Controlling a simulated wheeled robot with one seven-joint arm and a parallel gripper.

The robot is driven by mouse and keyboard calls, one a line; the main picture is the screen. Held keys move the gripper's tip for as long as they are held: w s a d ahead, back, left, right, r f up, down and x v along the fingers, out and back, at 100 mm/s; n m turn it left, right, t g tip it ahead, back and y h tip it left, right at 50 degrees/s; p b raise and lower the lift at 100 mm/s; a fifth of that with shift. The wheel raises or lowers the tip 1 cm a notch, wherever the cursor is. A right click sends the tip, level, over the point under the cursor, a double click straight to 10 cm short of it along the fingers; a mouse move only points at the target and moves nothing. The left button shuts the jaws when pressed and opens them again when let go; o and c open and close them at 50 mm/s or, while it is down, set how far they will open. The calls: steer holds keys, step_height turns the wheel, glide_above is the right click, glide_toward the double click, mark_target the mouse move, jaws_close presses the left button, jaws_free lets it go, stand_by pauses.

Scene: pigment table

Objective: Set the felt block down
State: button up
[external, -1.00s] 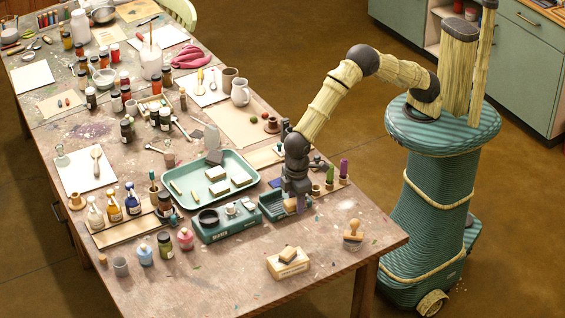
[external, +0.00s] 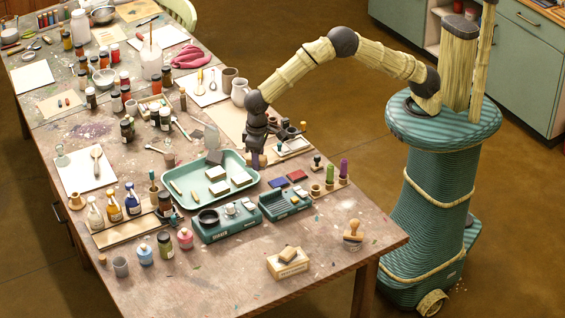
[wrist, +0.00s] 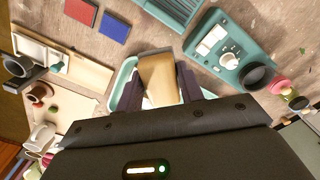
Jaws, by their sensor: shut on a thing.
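My gripper (external: 256,158) is shut on the felt block (wrist: 159,78), a tan-brown block held between the two dark fingers in the wrist view. In the external view the gripper hangs over the right end of the teal tray (external: 187,177), and the block is mostly hidden by the fingers. In the wrist view part of the tray (wrist: 124,77) shows behind the block. The gap between block and tray cannot be judged.
Pale blocks (external: 241,179) and a dark block (external: 215,158) lie in the tray. A teal device (external: 222,222) and a smaller teal holder (external: 285,205) stand in front. Blue and red pads (external: 297,176) lie to the right.

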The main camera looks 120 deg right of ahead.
step_height(320, 180, down, 6)
steer(key=p, duration=0.1)
steer(key=shift+f, duration=0.1)
step_height(320, 180, down, 4)
steer(key=shift+r+p, duration=0.25)
steer(key=shift+p, duration=0.1)
steer(key=shift+f, duration=0.1)
steer(key=shift+f, duration=0.1)
steer(key=shift+a+f, duration=0.1)
steer(key=shift+f, duration=0.15)
steer(key=shift+s+f+b, duration=0.1)
steer(key=shift+f+b, duration=0.15)
steer(key=shift+b, duration=0.15)
